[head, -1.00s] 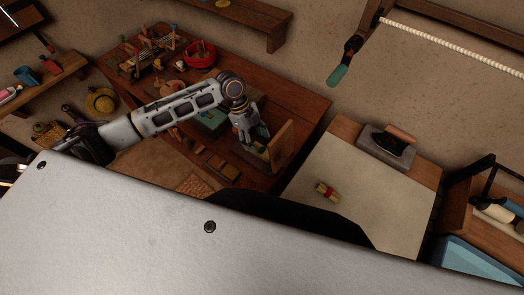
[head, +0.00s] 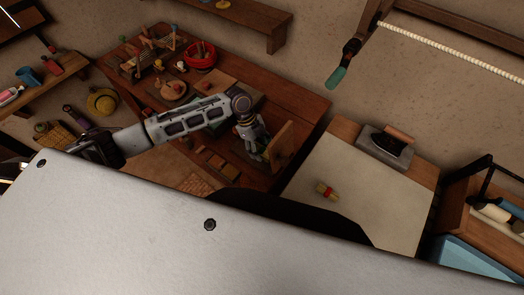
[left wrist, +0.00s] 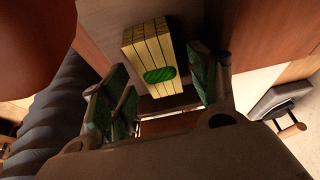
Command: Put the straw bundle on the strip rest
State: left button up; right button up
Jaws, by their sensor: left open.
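A pale yellow, ridged block with a green oval on its face (left wrist: 152,55), which looks like the straw bundle, stands on a brown surface in the left wrist view. My left gripper (left wrist: 158,80) is open, its green-padded fingers on either side of the block's near end. I cannot tell whether they touch it. I cannot tell for certain which thing is the strip rest. My right gripper is not in view.
The wooden table (head: 300,103) also holds a red bowl (head: 201,56) and a rack of small pieces (head: 140,62).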

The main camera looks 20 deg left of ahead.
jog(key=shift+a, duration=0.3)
pick_arm(q)
jog(key=shift+f, duration=0.2)
dwell(0.5)
jog(key=shift+c, duration=0.3)
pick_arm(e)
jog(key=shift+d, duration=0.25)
pick_arm(q)
jog(key=c, duration=1.1)
jog(key=shift+r, duration=0.1)
